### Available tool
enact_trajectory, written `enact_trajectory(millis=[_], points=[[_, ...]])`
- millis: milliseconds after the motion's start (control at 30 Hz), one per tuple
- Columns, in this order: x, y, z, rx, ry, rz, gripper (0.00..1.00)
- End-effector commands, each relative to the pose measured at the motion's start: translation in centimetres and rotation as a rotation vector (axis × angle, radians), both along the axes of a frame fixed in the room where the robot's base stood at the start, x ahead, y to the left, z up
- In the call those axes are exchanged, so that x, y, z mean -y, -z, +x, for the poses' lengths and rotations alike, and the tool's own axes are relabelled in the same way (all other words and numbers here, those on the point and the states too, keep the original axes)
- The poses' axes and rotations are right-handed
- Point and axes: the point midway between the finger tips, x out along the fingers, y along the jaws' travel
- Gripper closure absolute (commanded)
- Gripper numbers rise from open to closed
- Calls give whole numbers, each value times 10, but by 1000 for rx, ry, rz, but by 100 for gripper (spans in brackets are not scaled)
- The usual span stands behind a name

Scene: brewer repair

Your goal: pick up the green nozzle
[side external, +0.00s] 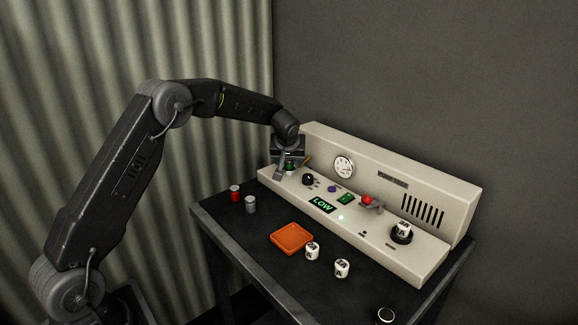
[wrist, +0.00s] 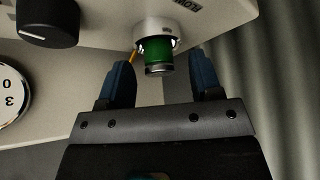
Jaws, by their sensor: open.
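The green nozzle (wrist: 158,54) shows in the wrist view as a short green cylinder with a metal end, seated in a pale round collar (wrist: 154,24) on the machine. My gripper (wrist: 163,72) is open, with one blue-padded finger on each side and the nozzle ahead, between the finger tips. I see a gap on both sides and no contact. In the side view my gripper (side external: 287,169) is at the left end of the beige machine, and a bit of the green nozzle (side external: 290,167) shows there, mostly hidden by the gripper.
The beige machine (side external: 455,255) has a black knob (side external: 308,179), a gauge (side external: 344,167) and a red-topped lever (side external: 367,200). On the dark table (side external: 225,215) are a red can (side external: 235,192), a grey can (side external: 250,205), an orange tray (side external: 275,239) and white cups (side external: 342,268). The table's front left is clear.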

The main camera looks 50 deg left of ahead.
Motion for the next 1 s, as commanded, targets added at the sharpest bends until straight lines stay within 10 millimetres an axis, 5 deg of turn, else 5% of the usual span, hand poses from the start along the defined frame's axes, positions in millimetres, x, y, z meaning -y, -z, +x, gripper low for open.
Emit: enact_trajectory(millis=[300,900,1000], points=[[-2,5,2,0,1,0,42],[-2,4,2,0,1,1,99],[-2,4,2,0,1,1,99]])
